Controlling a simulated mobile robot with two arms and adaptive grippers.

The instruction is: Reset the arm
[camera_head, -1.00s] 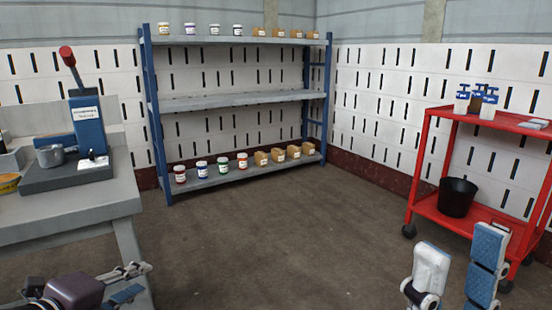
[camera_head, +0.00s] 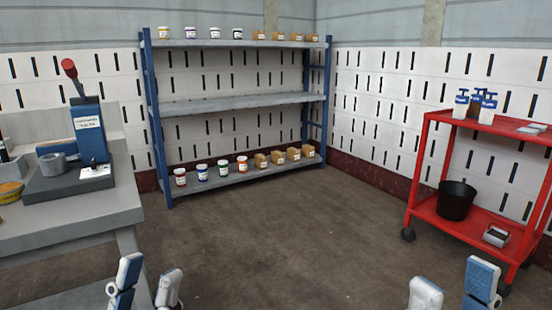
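My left gripper (camera_head: 151,267) is at the lower left of the head view, pointing up beside the front of the grey workbench. Its two white-and-blue fingers stand apart with nothing between them. My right gripper (camera_head: 455,273) is at the lower right, also pointing up, in front of the red cart. Its fingers are spread wide and empty. The lower parts of both grippers and the arms behind them are cut off by the bottom edge.
The workbench (camera_head: 82,217) at left bears a blue device (camera_head: 90,138) with a red-knobbed lever. A blue-framed shelf (camera_head: 245,103) holds jars and small boxes. The red cart (camera_head: 437,207) carries bottles and a black bucket (camera_head: 456,199). The middle floor (camera_head: 290,240) is clear.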

